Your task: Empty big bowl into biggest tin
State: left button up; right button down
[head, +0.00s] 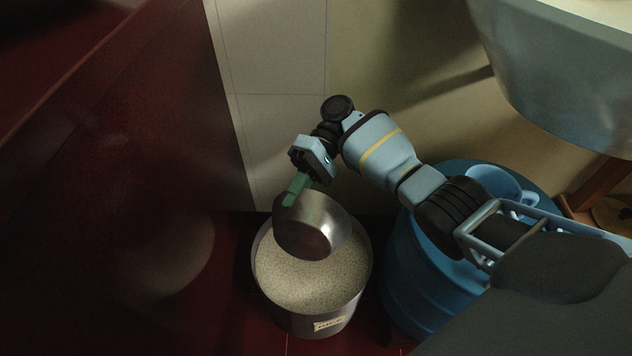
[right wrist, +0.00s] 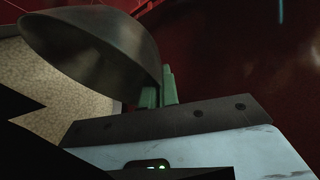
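The big bowl (head: 312,226) is a dark metal bowl, tilted over the mouth of a large tin (head: 342,318). The tin stands on the red floor, is nearly full of pale grains (head: 298,284) and carries a label that I cannot read clearly. My right gripper (head: 294,190) has its green fingers closed on the bowl's rim. In the right wrist view the bowl (right wrist: 90,45) shows its rounded side, with the green fingers (right wrist: 157,92) at its edge. My left gripper is out of view.
A blue barrel (head: 405,285) stands close to the right of the tin, with a blue mug (head: 497,182) on top. A dark red cabinet side (head: 130,150) rises at the left. A large pale basin (head: 560,75) hangs at the upper right. A tiled wall is behind.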

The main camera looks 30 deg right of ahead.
aim_at(285, 222)
jog(key=shift+a, duration=0.1)
